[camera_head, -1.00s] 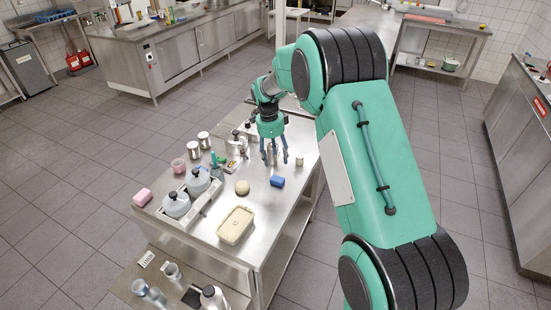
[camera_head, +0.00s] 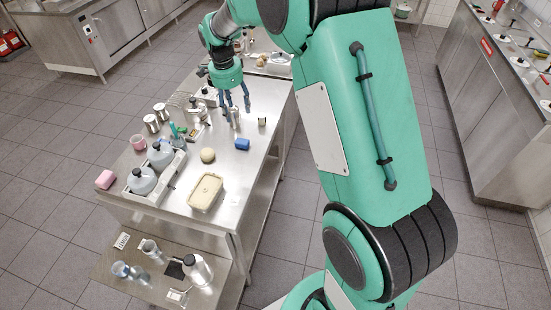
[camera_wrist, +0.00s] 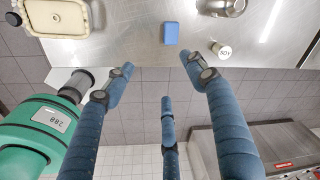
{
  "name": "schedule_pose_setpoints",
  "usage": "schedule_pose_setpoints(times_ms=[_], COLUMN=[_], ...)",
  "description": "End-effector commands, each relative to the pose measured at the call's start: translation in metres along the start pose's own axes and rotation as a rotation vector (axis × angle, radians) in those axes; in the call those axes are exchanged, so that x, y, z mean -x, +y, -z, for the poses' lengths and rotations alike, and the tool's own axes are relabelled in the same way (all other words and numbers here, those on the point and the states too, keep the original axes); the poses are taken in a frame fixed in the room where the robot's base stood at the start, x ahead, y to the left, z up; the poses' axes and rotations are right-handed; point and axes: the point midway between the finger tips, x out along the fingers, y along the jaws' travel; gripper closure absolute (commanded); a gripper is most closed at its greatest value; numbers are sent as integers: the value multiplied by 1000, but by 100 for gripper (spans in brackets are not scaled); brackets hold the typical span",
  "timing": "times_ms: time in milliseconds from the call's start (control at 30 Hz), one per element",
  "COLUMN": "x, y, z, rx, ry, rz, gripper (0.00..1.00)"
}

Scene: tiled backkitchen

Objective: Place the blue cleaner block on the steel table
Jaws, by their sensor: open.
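The blue cleaner block (camera_head: 242,144) lies flat on the steel table (camera_head: 226,167), near its right edge. In the wrist view the blue block (camera_wrist: 171,33) is at the top middle, beyond my fingers and close to the table edge (camera_wrist: 130,52). My gripper (camera_head: 236,112) is open and empty. It hangs above the table, and in the head view its fingers appear just behind the block, near a steel container (camera_head: 234,119). The three blue fingers are spread apart in the wrist view (camera_wrist: 168,90). None of them touches the block.
A small pot marked SOY (camera_wrist: 223,51) and a steel container stand near the block. Bare steel surrounds the block.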

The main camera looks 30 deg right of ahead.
Motion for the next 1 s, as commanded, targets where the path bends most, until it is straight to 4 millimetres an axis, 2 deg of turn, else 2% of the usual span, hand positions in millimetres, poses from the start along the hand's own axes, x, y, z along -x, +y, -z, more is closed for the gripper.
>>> schedule_pose_setpoints(times_ms=[33, 200, 500, 700, 1000], x=[19, 68, 138, 170, 199], y=[11, 48, 125, 181, 267], z=[-1, -6, -15, -21, -31], rx=[43, 217, 519, 720, 1019], ry=[-1, -2, 16, 44, 109], rz=[19, 70, 161, 221, 307], gripper=[44, 44, 44, 44, 44])
